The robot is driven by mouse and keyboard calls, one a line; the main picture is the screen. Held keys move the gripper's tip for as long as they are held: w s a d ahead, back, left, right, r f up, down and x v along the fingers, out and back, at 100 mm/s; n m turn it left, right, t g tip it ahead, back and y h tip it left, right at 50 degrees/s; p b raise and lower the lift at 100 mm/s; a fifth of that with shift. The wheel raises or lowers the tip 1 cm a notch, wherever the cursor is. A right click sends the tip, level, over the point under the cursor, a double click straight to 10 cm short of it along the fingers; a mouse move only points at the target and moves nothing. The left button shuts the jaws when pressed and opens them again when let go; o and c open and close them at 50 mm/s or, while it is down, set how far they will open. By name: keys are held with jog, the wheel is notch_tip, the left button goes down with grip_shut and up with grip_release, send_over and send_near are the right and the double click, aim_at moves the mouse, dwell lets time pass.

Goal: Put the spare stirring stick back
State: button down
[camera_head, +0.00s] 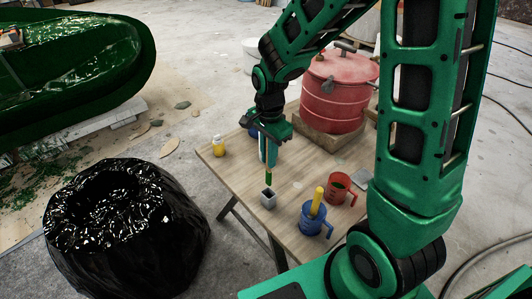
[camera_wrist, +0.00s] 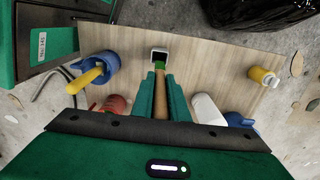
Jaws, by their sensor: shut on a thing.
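My gripper (camera_head: 268,152) points down over the wooden table (camera_head: 220,166) and is shut on the stirring stick (camera_head: 268,177). The stick is tan with a green band or end, and hangs roughly upright below the fingers. In the wrist view the stick (camera_wrist: 161,98) runs between the green fingers (camera_wrist: 160,85). A small grey square holder (camera_head: 268,199) stands on the table just under the stick. Its dark opening faces up, and the holder (camera_wrist: 160,54) shows just beyond the stick's green end. I cannot tell whether the tip is inside the opening.
A blue jug (camera_head: 314,219) with a yellow stick (camera_head: 317,200) in it and a red jug (camera_head: 340,188) stand to the right. A yellow bottle (camera_head: 218,146) stands on the left. A red drum (camera_head: 338,95) is behind. A black bag-lined bin (camera_head: 130,220) stands beside the table.

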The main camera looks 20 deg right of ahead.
aim_at(269, 185)
jog(key=shift+f, duration=4.85)
jog(key=shift+s, duration=0.1)
jog(key=shift+f, duration=0.55)
jog(key=c, duration=1.7)
grip_release()
jog(key=shift+o, duration=0.2)
jog(key=shift+r, duration=0.1)
